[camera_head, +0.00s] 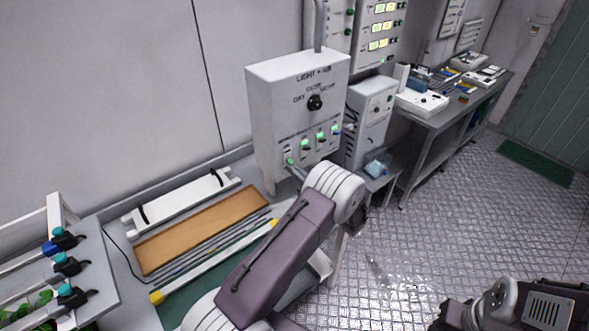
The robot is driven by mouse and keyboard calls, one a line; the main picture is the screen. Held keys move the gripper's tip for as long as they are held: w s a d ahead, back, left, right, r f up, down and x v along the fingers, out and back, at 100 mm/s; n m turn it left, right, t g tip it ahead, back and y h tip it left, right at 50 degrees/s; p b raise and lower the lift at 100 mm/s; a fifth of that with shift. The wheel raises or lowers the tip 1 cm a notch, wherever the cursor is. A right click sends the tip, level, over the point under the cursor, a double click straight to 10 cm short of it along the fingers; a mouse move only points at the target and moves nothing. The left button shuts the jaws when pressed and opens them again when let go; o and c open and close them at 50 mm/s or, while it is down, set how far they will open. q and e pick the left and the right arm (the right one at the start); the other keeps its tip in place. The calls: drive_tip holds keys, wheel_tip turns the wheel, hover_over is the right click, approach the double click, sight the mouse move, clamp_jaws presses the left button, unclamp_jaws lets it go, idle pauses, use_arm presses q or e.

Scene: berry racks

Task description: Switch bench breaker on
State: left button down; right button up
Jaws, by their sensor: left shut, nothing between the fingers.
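A grey control box (264,115) stands at the back centre, with a black rotary knob (315,102) under the lettering "LIGHT". Below the knob is a row of small breaker switches (320,137) with green marks. Their labels are too small to read, so I cannot tell which one is the bench breaker. My left gripper (296,169) is shut and empty, at the lower left of the box's front, close to the leftmost switch. I cannot tell whether it touches. My left wrist hides part of the box's lower edge. My right gripper is out of view.
A white rack (105,262) with plants and blue-black clips stands at the left. A brown board (200,228) and a white lamp bar (180,203) lie beside it. A bench with instruments (440,118) is at the back right. The metal floor at right is clear.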

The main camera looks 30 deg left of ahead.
sight(292, 164)
use_arm(q)
drive_tip(key=r+h+p, duration=0.1)
drive_tip(key=p, duration=0.1)
drive_tip(key=r+g+h+p, duration=0.1)
drive_tip(key=h+p, duration=0.1)
drive_tip(key=p, duration=0.1)
drive_tip(key=r+h+p, duration=0.1)
drive_tip(key=p, duration=0.1)
drive_tip(key=shift+s+d+r+g, duration=0.15)
drive_tip(key=shift+d+r+g, duration=0.05)
drive_tip(key=shift+d+g, duration=0.2)
drive_tip(key=shift+f+h+p, duration=0.15)
drive_tip(key=shift+h+p, duration=0.35)
drive_tip(key=shift+h, duration=0.1)
drive_tip(key=shift+r, duration=0.5)
